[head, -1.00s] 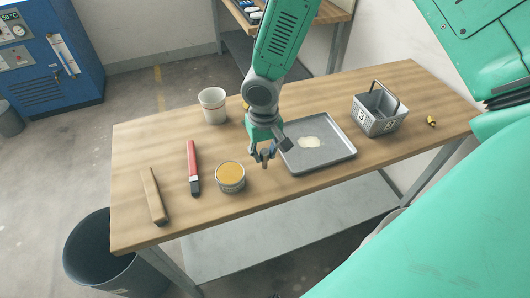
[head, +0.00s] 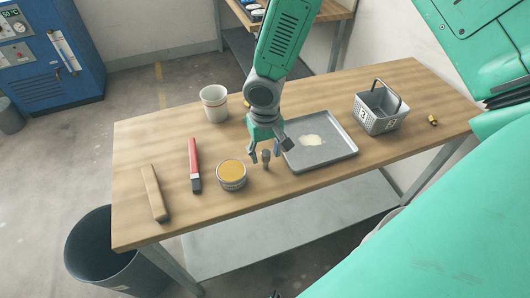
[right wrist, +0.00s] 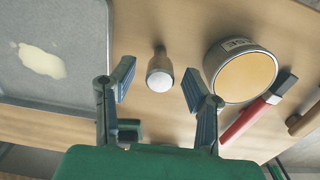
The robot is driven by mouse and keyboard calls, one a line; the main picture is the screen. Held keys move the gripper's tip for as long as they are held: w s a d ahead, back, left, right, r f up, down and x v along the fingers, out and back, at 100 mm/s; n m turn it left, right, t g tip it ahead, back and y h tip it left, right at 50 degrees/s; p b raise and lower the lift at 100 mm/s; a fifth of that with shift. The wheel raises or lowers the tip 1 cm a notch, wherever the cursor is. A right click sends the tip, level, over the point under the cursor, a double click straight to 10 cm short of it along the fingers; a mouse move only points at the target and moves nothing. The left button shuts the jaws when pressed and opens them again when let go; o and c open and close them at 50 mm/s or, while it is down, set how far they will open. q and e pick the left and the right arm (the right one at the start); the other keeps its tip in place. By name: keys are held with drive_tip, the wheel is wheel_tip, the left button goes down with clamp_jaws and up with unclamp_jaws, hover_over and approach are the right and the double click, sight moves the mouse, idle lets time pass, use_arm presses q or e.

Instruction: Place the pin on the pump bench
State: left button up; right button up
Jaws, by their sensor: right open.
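The pin (head: 266,160) is a small grey-brown peg standing upright on the wooden pump bench (head: 300,187), between the round tin and the grey tray. The pin also shows in the right wrist view (right wrist: 160,71), with a pale round end facing the camera. My right gripper (head: 271,152) is open just over the pin. In the right wrist view its two fingers stand apart on either side of the pin, with a clear gap to each. My left gripper is not in view.
On the bench are a tray (head: 335,154) with a pale puddle, a tin (head: 232,182), a red-handled brush (head: 194,160), a wooden stick (head: 154,190), a cup (head: 214,104), a basket (head: 370,123) and a small yellow part (head: 433,120). A dark bin (head: 95,258) stands on the floor.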

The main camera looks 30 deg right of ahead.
sight(265, 152)
wheel_tip(265, 152, up, 12)
drive_tip(key=f, duration=0.1)
drive_tip(key=shift+n+g+y, duration=0.3)
drive_tip(key=shift+n+y, duration=0.3)
drive_tip(key=shift+y, duration=0.3)
drive_tip(key=s+a+f, duration=0.1)
drive_tip(key=s+f, duration=0.3)
drive_tip(key=s+a+f, duration=0.1)
drive_tip(key=s+f, duration=0.2)
drive_tip(key=f, duration=0.2)
drive_tip(key=s+a+f, duration=0.1)
drive_tip(key=s+f, duration=0.3)
drive_tip(key=f, duration=0.1)
drive_tip(key=shift+s+a, duration=0.15)
drive_tip(key=shift+s, duration=0.15)
drive_tip(key=s+d+f+n, duration=0.1)
drive_tip(key=s+d+f, duration=0.1)
drive_tip(key=s, duration=0.3)
drive_tip(key=s+d+f+n+t+h, duration=0.1)
drive_tip(key=s+d+f, duration=0.1)
drive_tip(key=s+f, duration=0.2)
drive_tip(key=shift+s+d+f+h, duration=0.2)
drive_tip(key=shift+s+h, duration=0.1)
drive_tip(key=shift+s, duration=0.95)
drive_tip(key=shift+f, duration=0.1)
